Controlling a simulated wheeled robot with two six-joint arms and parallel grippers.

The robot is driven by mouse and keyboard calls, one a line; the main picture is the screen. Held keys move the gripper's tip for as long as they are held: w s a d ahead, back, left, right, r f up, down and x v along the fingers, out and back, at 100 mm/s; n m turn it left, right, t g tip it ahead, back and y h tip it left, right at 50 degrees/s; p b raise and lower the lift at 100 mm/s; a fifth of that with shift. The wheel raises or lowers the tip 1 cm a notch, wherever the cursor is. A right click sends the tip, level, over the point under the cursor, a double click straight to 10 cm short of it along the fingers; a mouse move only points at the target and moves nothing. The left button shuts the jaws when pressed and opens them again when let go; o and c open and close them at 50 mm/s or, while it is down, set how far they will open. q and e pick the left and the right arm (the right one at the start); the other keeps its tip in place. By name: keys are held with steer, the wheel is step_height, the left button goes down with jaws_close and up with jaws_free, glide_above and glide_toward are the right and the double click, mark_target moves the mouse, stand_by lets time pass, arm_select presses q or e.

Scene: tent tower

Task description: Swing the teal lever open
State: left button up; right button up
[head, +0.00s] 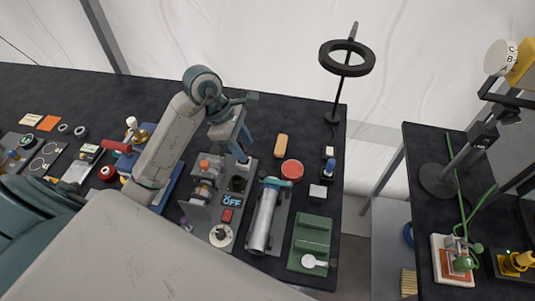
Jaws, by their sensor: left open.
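My left gripper (243,157) reaches down over the table, open, above a small panel with a dark round fitting (238,184) and a blue "OFF" label (232,202). A teal piece (272,183) sits at the far end of a silver cylinder (262,220) on a grey plate, right of the gripper and apart from it. It may be the teal lever, but its shape is too small to tell. The gripper partly hides the far edge of the panel. My right gripper is not in view.
A grey fixture with an orange knob (205,164) stands just left of the panel. A red round dish (292,170), a tan block (281,145) and a green tray (299,260) lie to the right. A black ring lamp (347,58) rises at the back right.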

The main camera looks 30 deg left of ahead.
arm_select(q)
steer(key=b, duration=0.1)
glide_above(262, 173)
steer(key=s+a, duration=0.1)
steer(key=a, duration=0.1)
step_height(262, 173, down, 5)
steer(key=p+x, duration=0.1)
steer(key=x, duration=0.2)
steer(key=shift+w+f+p, duration=0.2)
steer(key=shift+f+p, duration=0.15)
steer(key=shift+p, duration=0.05)
steer(key=shift+d+f, duration=0.1)
steer(key=shift+f, duration=0.5)
jaws_close()
